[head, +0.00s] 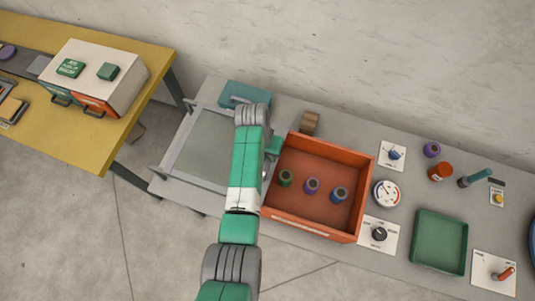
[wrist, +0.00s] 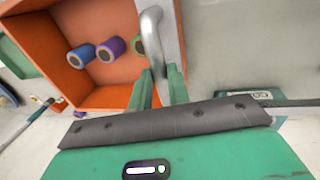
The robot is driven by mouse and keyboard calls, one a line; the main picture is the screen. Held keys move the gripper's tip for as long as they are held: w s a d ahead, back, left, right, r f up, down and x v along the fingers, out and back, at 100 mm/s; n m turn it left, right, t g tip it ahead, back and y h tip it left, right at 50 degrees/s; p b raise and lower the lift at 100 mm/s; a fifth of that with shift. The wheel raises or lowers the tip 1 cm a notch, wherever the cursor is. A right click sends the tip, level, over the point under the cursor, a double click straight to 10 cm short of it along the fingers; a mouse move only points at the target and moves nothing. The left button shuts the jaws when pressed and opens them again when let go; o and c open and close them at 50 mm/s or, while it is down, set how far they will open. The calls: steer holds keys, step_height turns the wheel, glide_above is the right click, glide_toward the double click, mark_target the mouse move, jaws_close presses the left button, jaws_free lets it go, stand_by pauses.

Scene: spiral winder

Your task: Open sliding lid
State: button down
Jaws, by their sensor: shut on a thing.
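The sliding lid (head: 205,140) is a flat grey panel lying to the left of the orange box (head: 318,231). The box is uncovered from above, and its inside shows. In the wrist view the lid (wrist: 232,45) is at the right and the box (wrist: 100,12) at the left. A curved grey metal handle (wrist: 152,32) stands at the lid's edge beside the box. My gripper (wrist: 161,85) is shut on this handle, one green finger on each side. In the head view my arm hides the handle and most of the gripper.
Green (head: 285,178), purple (head: 311,186) and blue (head: 339,194) spools stand in the box. A wooden block (head: 309,123) is behind it. Dials and a green tray (head: 440,241) lie to the right. A yellow table (head: 92,148) stands at the left, across a gap.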

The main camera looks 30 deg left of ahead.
steer(key=c, duration=1.3)
jaws_free()
steer(key=r, duration=0.2)
steer(key=a+r, duration=0.1)
steer(key=r, duration=0.4)
steer(key=shift+a+r+p, duration=0.25)
steer(key=shift+r+p, duration=0.1)
